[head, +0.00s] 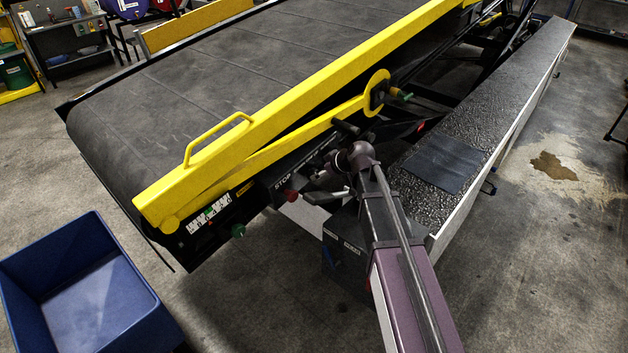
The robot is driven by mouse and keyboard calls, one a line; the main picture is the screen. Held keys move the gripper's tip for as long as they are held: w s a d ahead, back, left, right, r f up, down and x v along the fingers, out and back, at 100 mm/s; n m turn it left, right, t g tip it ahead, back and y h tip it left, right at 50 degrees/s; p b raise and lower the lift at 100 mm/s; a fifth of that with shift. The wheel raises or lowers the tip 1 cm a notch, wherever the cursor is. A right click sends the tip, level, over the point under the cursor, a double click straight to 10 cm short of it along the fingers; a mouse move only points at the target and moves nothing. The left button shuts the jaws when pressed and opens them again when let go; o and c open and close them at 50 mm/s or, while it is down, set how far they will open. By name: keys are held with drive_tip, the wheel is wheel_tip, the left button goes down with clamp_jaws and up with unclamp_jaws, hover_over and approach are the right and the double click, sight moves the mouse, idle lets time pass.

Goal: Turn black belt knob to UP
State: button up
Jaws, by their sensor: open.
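The dark control panel (272,186) with a STOP label sits on the side of the belt loader, below the yellow rail. A red button (291,195) shows on it. My gripper (318,192) is open in front of the panel's right part, just right of the red button. The black belt knob cannot be told apart there; my gripper and wrist cover that part of the panel. Contact between my gripper and the panel cannot be told.
The yellow rail (290,105) with a handle runs above the panel. A green knob (238,230) sticks out at lower left, another (405,96) at upper right. A dark box (345,250) stands below my wrist. A blue bin (125,290) is at lower left; floor between is clear.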

drive_tip(key=shift+b+x, duration=1.15)
drive_tip(key=shift+x, duration=0.8)
